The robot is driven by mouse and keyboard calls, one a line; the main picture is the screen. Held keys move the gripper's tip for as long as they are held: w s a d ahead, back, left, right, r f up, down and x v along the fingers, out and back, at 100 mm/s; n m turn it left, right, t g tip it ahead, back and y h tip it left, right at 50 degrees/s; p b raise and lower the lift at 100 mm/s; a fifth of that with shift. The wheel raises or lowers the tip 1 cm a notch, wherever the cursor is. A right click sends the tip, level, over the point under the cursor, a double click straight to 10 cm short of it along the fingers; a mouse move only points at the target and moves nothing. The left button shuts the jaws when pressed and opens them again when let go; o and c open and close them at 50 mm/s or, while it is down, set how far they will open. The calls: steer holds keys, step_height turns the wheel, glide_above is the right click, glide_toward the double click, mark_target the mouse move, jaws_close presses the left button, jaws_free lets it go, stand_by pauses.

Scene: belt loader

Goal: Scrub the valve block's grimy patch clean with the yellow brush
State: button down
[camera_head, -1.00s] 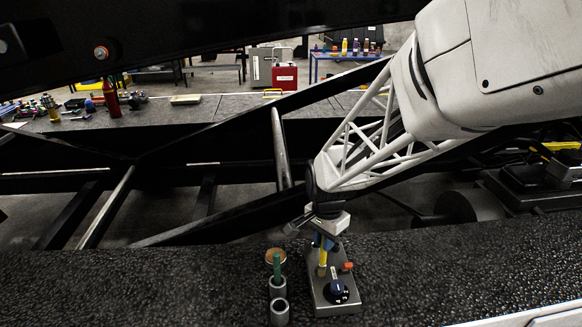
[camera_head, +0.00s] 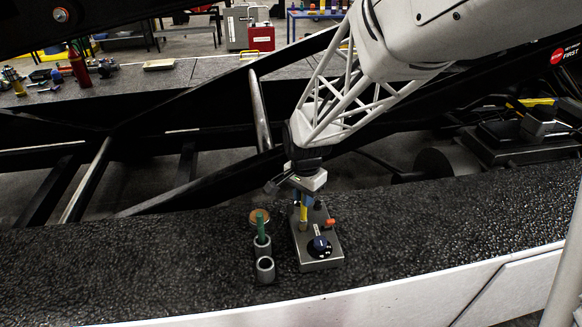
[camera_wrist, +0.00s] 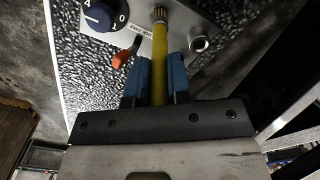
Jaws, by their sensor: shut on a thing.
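The yellow brush (camera_wrist: 160,55) is held upright between the blue fingers of my gripper (camera_wrist: 158,80) in the wrist view. Its dark bristle end points at the grey face of the valve block (camera_wrist: 185,22) and appears to be at or very near it. In the head view the brush (camera_head: 303,212) and my gripper (camera_head: 306,194) are over the rear part of the valve block (camera_head: 322,264). The block carries a dark blue knob (camera_head: 319,246) and an orange-red lever (camera_head: 330,222). I cannot make out the grimy patch; the brush and gripper may cover it.
Two grey cups (camera_head: 265,268) stand just left of the block, the rear one with a green-handled tool (camera_head: 261,228) in it. The black textured belt (camera_head: 430,225) is clear to the right.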

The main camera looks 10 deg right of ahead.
step_height(320, 180, up, 8)
steer(key=s, duration=0.2)
stand_by(0.7)
steer(key=shift+f, duration=0.1)
stand_by(0.9)
steer(key=shift+w+f, duration=1.95)
steer(key=shift+f, duration=1.9)
steer(key=s+r, duration=0.4)
steer(key=r, duration=0.4)
steer(key=shift+f, duration=0.15)
